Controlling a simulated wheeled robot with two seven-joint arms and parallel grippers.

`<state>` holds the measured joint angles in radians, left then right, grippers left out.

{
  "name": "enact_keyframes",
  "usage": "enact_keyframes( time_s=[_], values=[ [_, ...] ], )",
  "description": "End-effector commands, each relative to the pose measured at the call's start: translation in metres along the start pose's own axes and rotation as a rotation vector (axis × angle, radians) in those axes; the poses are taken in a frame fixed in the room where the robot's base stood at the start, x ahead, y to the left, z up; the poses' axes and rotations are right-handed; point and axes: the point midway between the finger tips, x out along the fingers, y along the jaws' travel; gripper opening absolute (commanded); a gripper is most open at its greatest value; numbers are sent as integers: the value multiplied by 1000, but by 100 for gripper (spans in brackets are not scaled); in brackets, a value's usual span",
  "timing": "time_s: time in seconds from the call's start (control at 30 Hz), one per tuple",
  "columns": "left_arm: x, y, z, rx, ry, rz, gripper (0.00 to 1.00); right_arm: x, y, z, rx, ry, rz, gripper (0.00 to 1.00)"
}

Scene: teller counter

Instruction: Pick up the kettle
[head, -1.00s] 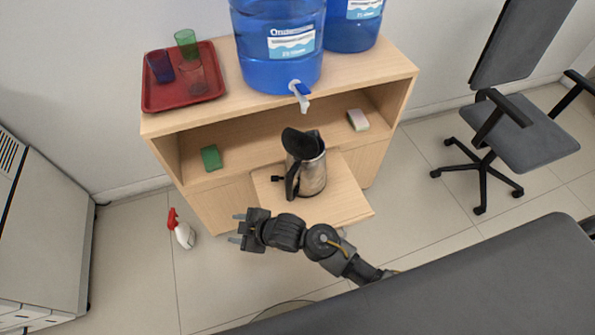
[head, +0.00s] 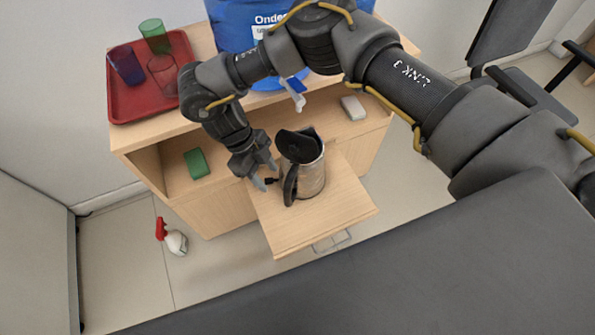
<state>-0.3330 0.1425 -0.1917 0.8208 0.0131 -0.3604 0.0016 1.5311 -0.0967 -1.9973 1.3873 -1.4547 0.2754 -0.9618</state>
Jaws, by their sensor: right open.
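The kettle (head: 312,178), steel with a black handle and a raised black lid, stands upright on the pull-out board (head: 325,222) of the wooden cabinet. Its handle faces left and toward me. My right gripper (head: 268,181) is open and empty, pointing down just left of the kettle's handle. A small black piece shows by its fingertips; I cannot tell whether they touch it. My left gripper is not in view.
A blue water bottle (head: 232,22) with a tap (head: 296,96) stands on the cabinet top, partly behind my arm. A red tray (head: 128,100) with several cups is at left. A green sponge (head: 197,163) and a pale sponge (head: 353,107) lie on the shelf.

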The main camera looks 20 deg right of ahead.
Motion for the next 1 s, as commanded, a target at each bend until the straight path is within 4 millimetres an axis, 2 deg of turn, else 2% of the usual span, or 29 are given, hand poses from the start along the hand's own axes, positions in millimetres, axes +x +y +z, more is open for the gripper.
enact_keyframes(
  time_s=[0.17,0.5,0.83,1.0],
  values=[
    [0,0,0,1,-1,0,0,-1,-3,0,-4,11,-16,47],
    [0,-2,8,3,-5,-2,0,46,-4,-1,-3,10,-12,47],
    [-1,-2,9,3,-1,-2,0,62,-6,-3,0,9,-11,47],
    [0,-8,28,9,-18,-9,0,88,-12,-5,1,9,-9,47]
  ],
)
